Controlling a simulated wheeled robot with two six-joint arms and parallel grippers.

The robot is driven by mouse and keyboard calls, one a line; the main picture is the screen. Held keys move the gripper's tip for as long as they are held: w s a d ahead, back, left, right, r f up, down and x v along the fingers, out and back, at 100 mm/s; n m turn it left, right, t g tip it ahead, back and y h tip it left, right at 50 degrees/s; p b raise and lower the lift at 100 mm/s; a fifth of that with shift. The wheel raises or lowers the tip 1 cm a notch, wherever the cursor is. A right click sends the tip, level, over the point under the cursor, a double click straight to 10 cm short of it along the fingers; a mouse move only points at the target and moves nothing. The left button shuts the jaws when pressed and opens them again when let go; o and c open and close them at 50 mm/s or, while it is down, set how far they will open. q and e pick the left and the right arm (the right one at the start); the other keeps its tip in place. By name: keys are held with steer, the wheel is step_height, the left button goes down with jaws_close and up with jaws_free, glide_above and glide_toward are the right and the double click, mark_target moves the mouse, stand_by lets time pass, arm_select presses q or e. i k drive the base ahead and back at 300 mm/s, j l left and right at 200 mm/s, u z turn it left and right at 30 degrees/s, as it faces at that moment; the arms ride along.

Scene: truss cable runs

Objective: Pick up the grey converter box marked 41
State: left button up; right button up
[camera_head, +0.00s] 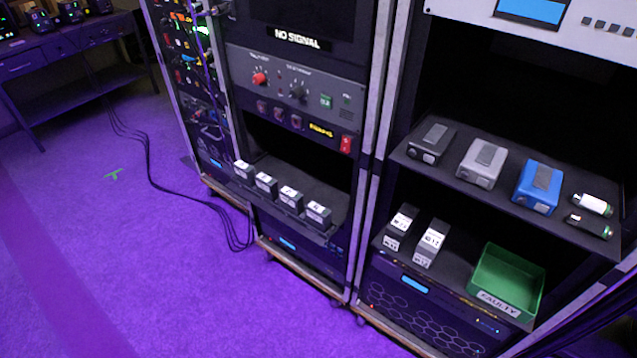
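Two narrow grey boxes with white labels stand side by side on the lower right rack shelf: a left box (401,227) and a right box (431,243). Several small dark grey boxes with white tops stand in a row on the middle rack shelf, from the leftmost one (244,172) to the rightmost one (318,215). The print on all these labels is too small to read surely, so I cannot tell which box is marked 41. Neither of my grippers is in view.
The upper right shelf holds a black pack (432,143), a grey pack (482,163), a blue pack (537,187) and two small cylinders (592,205). A green bin (508,283) labelled FAULTY sits right of the narrow boxes. Cables (150,170) lie on the open floor at left.

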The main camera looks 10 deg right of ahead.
mark_target(267, 186)
steer(key=i+j+z, duration=0.3)
steer(key=j+z, duration=0.3)
steer(key=i+j+z, duration=0.25)
steer(key=j+z, duration=0.3)
steer(key=i+j+z, duration=0.1)
steer(key=j+z, duration=0.2)
steer(key=j, duration=0.1)
